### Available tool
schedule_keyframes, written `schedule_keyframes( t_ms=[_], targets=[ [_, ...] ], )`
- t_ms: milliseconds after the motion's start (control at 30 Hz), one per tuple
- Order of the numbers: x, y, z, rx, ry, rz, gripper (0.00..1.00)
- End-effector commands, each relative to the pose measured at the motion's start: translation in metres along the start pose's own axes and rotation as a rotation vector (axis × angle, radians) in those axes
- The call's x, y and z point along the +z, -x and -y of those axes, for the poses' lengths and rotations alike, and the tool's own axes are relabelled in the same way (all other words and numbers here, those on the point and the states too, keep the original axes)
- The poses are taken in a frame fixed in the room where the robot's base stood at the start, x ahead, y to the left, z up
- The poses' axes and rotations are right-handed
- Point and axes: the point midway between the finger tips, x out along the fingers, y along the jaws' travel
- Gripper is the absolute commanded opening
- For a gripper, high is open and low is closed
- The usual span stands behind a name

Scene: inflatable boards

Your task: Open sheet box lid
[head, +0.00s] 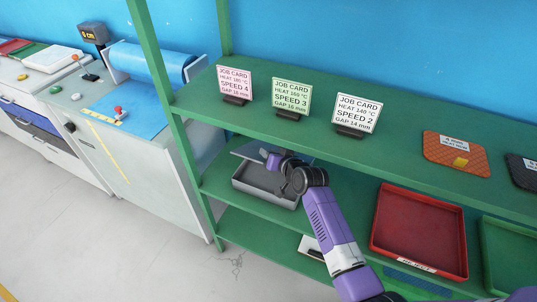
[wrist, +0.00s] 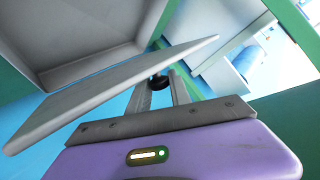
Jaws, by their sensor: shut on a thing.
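The grey sheet box (head: 262,190) sits on the middle green shelf in the head view, its open inside partly showing. Its flat grey lid (head: 247,150) stands raised and tilted at the back of the box. In the wrist view the lid (wrist: 115,88) slants across the picture, and the box's pale inside (wrist: 85,40) shows beyond it. My gripper (head: 272,157) is at the lid. In the wrist view its two fingers (wrist: 160,88) are shut on the lid's small dark knob (wrist: 158,82). The fingertips are partly hidden in the head view.
The upper shelf (head: 385,150) is close above the box and carries several job cards. A green post (head: 170,110) stands to the left. A red tray (head: 420,230) lies to the right of my arm. A white object (head: 311,247) is on the lower shelf.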

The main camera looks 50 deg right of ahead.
Motion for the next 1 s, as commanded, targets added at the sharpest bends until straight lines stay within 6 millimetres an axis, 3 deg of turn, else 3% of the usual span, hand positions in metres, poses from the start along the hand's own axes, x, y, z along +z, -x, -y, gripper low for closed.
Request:
schedule_keyframes(
  t_ms=[600, 633, 733, 1000],
  targets=[
    [-0.0076, -0.0007, 0.0032, -0.005, -0.021, 0.019, 0.00],
    [-0.0077, -0.0007, 0.0032, -0.005, -0.021, 0.019, 0.26],
    [-0.0075, -0.0006, 0.0029, -0.005, -0.021, 0.019, 0.44],
    [-0.0071, -0.0004, 0.0011, -0.002, -0.021, 0.020, 0.44]
  ],
)
